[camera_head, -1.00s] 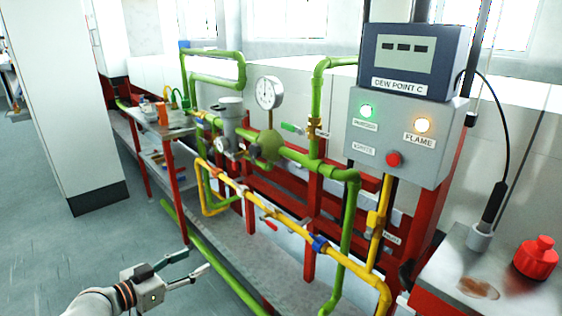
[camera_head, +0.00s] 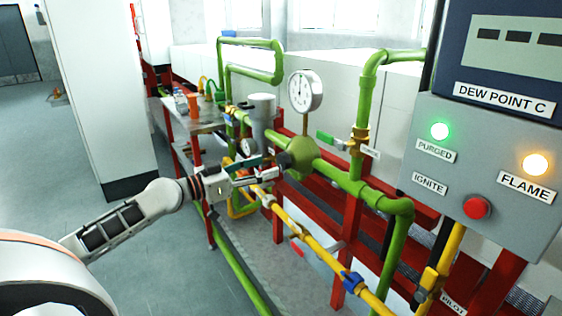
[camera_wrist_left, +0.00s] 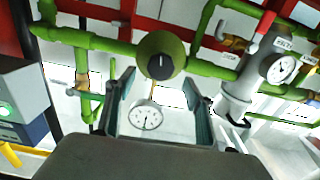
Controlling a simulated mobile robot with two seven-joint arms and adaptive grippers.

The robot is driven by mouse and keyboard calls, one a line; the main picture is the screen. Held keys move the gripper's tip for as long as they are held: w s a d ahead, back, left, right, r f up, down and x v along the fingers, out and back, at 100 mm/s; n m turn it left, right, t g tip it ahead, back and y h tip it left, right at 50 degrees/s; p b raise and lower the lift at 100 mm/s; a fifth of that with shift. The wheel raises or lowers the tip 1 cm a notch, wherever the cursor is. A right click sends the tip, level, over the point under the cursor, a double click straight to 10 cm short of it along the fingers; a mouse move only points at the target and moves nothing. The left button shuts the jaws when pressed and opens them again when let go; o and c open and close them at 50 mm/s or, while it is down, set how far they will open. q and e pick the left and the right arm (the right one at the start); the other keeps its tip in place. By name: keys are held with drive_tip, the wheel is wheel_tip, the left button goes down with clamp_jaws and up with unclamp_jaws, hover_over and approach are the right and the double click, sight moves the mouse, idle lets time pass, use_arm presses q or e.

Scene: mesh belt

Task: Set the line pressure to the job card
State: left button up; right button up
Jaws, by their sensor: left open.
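The green round regulator (camera_head: 302,153) sits on the green line below a white dial gauge (camera_head: 304,90). In the left wrist view, the regulator shows a dark round knob (camera_wrist_left: 160,67) with a light mark, and the gauge (camera_wrist_left: 147,117) appears below it. My left gripper (camera_head: 267,168) is open and empty, just left of the regulator in the head view. In the wrist view its fingers (camera_wrist_left: 158,92) lie to either side of the gauge, with the knob just beyond their tips. I cannot see contact. No job card can be made out. My right gripper is out of view.
A grey filter body (camera_head: 262,115) with a small gauge (camera_head: 248,147) stands behind the gripper. A yellow pipe (camera_head: 310,242) runs below. The control box (camera_head: 480,170), with green and amber lamps lit, is at the right. Floor is clear at left.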

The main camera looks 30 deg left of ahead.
sight(280, 162)
use_arm(q)
drive_tip(key=x, duration=0.2)
drive_tip(key=p+x, duration=0.1)
drive_tip(key=x, duration=0.1)
drive_tip(key=shift+r, duration=0.2)
drive_tip(key=shift+w+d+f+p, duration=0.1)
drive_tip(key=shift+w+d+p, duration=0.05)
drive_tip(key=shift+w, duration=0.3)
drive_tip(key=shift+w+d+f+p, duration=0.15)
drive_tip(key=shift+w, duration=0.3)
drive_tip(key=c, duration=1.1)
